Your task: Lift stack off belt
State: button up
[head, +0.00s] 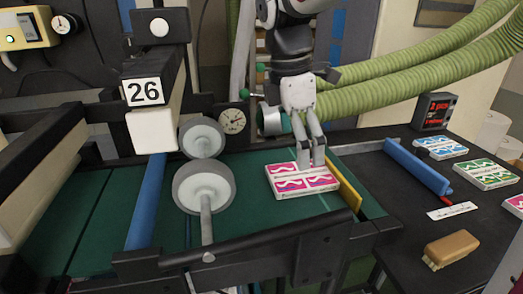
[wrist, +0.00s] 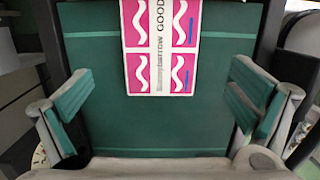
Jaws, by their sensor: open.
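The stack (head: 303,181) is a flat pink and white block with wavy print, bound by a white paper band with lettering. It lies on the green belt (head: 253,220) near the belt's right end. In the wrist view the stack (wrist: 183,50) is at the top centre, ahead of the fingers, with bare green belt (wrist: 160,120) below it. My gripper (head: 311,163) points down over the stack in the head view. In the wrist view the gripper (wrist: 157,105) is open, fingers wide apart with green pads, and nothing is between them.
A yellow bar (head: 345,184) stands just right of the stack. Two grey rollers (head: 204,187) are to its left. Green hoses (head: 420,70) run behind.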

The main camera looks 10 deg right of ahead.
aim_at(300, 174)
jog(key=shift+d+f+p, duration=0.15)
jog(key=shift+f+p, duration=0.05)
jog(key=shift+f, duration=0.8)
jog(key=shift+d+f+p, duration=0.15)
jog(key=shift+d+f, duration=0.05)
jog(key=shift+f, duration=0.75)
jog(key=shift+d+f+p, duration=0.15)
jog(key=shift+f+p, duration=0.05)
jog(key=shift+f, duration=0.8)
jog(key=shift+c, duration=0.2)
jog(key=c, duration=1.3)
